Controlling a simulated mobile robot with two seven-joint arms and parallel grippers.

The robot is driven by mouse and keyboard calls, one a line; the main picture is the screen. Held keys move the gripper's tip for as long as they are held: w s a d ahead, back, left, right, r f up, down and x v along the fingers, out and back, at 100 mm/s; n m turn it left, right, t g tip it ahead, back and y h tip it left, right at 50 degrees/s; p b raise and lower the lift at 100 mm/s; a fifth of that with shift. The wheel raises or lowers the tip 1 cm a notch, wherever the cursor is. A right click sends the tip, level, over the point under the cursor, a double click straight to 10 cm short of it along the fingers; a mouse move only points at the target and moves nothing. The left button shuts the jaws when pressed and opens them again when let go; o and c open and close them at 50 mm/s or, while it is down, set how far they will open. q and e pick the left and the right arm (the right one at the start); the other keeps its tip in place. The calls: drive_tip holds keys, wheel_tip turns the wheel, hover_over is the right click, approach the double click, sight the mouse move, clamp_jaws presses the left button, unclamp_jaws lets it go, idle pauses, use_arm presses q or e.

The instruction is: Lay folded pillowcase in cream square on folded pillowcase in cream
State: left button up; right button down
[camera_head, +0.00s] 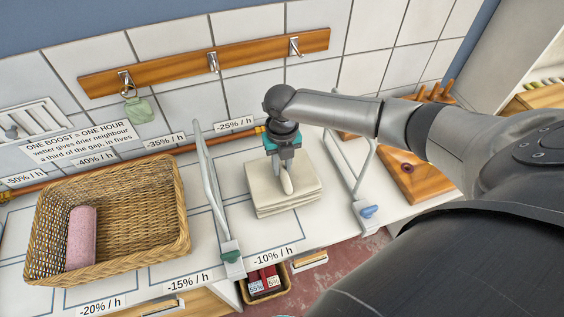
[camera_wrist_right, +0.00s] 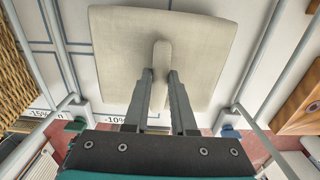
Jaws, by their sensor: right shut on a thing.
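A cream folded pillowcase (camera_head: 262,190) lies flat as a thick square on the white counter, between two upright metal frames. Its front edge shows layered lines, so it looks like one folded piece on another, squarely lined up; I cannot tell the two apart surely. My right gripper (camera_head: 287,172) points down over its middle and is shut on the pale tab on top. In the right wrist view, the cream square (camera_wrist_right: 115,60) fills the upper middle, and the gripper fingers (camera_wrist_right: 160,78) close on its tab. My left gripper is not in view.
A wicker basket (camera_head: 150,215) with a pink roll (camera_head: 80,238) stands at left. The left metal frame (camera_head: 212,190) and right metal frame (camera_head: 350,175) flank the cream square closely. A wooden block (camera_head: 415,178) stands at right. A hook rail (camera_head: 215,62) with a green tag is on the wall.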

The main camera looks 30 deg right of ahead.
sight(282, 170)
drive_tip(key=shift+f, duration=0.2)
idle(0.3)
drive_tip(key=c, duration=0.7)
unclamp_jaws()
drive_tip(key=shift+o, duration=0.2)
wheel_tip(282, 170, up, 15)
